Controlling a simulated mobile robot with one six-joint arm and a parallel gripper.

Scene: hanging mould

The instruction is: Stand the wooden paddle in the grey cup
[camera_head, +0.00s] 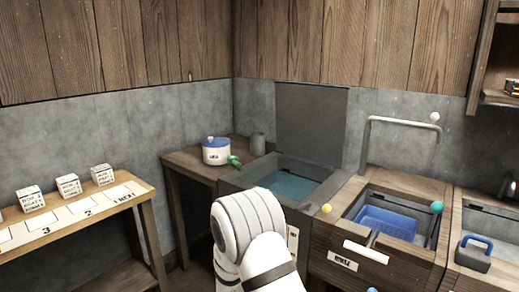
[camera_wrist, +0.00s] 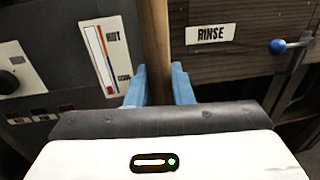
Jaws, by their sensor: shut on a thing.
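The wooden paddle (camera_wrist: 155,38) shows in the wrist view as a brown shaft running up out of the picture; its ends are out of view. My gripper (camera_wrist: 159,82) has its blue fingers shut on this shaft, one on each side. In the head view my white arm hides the gripper, and I cannot make out the paddle there. The grey cup (camera_head: 258,144) stands upright on the wooden counter in the back corner, beside the pot. Its inside cannot be seen.
A white pot (camera_head: 215,151) with a blue lid and a green item (camera_head: 235,161) are near the cup. A vat of teal liquid (camera_head: 287,185) has a raised grey lid (camera_head: 310,125). The rinse basin holds a blue basket (camera_head: 387,222). A bench (camera_head: 75,223) with cubes stands left.

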